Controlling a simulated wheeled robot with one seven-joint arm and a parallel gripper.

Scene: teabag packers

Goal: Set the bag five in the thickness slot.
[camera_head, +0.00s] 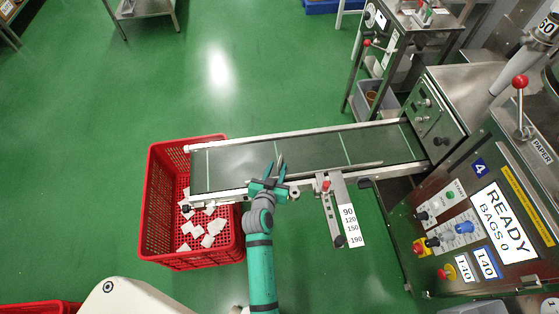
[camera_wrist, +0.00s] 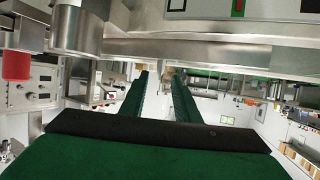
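Several white bags (camera_head: 208,240) lie loose in the red crate (camera_head: 150,200) under the conveyor's left end; I cannot tell which is bag five. No thickness slot is labelled. A metal bracket (camera_head: 337,213) on the conveyor's near side carries a red knob and a plate marked 90, 120, 150, 190 (camera_head: 350,227). My gripper (camera_head: 276,167) is over the near edge of the conveyor belt, left of the bracket and right of the crate. In the wrist view, the two green fingers (camera_wrist: 158,100) stand apart with nothing between them.
The conveyor belt (camera_head: 300,155) is bare except for pale cross lines. At right, a machine panel (camera_head: 490,225) reads READY, BAGS 0, with knobs and buttons. A steel trolley (camera_head: 400,40) stands behind.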

